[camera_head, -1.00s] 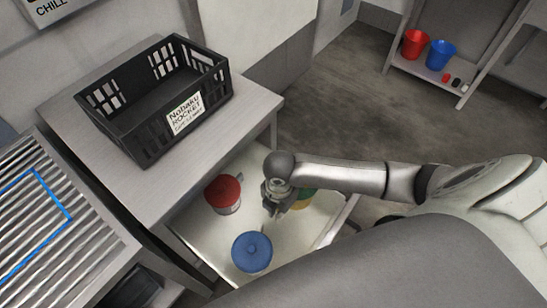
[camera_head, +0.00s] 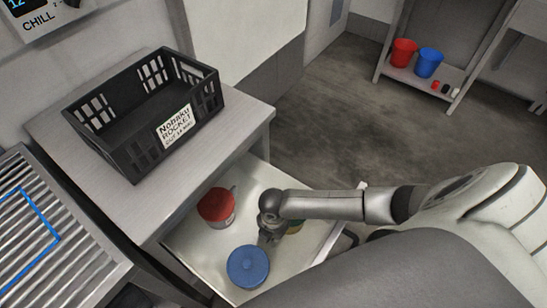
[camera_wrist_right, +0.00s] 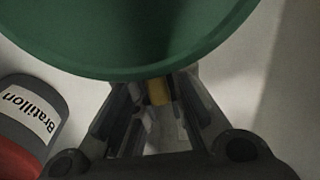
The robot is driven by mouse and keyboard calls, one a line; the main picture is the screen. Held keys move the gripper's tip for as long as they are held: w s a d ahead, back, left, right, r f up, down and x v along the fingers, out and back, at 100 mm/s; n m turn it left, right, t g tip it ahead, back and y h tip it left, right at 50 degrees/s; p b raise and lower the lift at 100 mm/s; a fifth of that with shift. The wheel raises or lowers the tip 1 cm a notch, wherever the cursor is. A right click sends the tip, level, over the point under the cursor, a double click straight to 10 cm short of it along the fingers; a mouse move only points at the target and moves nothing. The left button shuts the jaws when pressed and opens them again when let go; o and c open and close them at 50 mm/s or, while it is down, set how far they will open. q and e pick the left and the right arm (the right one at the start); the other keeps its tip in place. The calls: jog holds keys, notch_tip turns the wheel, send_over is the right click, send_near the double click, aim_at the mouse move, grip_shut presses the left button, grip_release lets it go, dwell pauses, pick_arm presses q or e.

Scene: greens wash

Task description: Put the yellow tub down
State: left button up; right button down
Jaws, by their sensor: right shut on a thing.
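The yellow tub (camera_head: 296,228) is mostly hidden behind my right gripper in the head view; a small yellow-green part shows. In the right wrist view its wide green lid (camera_wrist_right: 140,35) fills the top, and a strip of yellow body (camera_wrist_right: 158,92) shows between the fingers. My right gripper (camera_head: 268,238) is shut on the tub just under the lid. It is over or in the pale open drawer (camera_head: 197,245). The tub's base is hidden, so I cannot tell whether it touches the drawer floor. My left gripper is out of view.
A red-lidded tub (camera_head: 216,205) and a blue-lidded tub (camera_head: 248,267) stand in the drawer, left of and below my gripper. A black crate (camera_head: 110,150) sits on the counter above. Red (camera_head: 403,52) and blue (camera_head: 429,62) buckets are on a far shelf.

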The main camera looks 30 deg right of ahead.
jog(key=c, duration=1.5)
grip_release()
notch_tip(320, 180, up, 12)
jog(key=shift+r+p, duration=0.1)
jog(key=shift+p, duration=0.5)
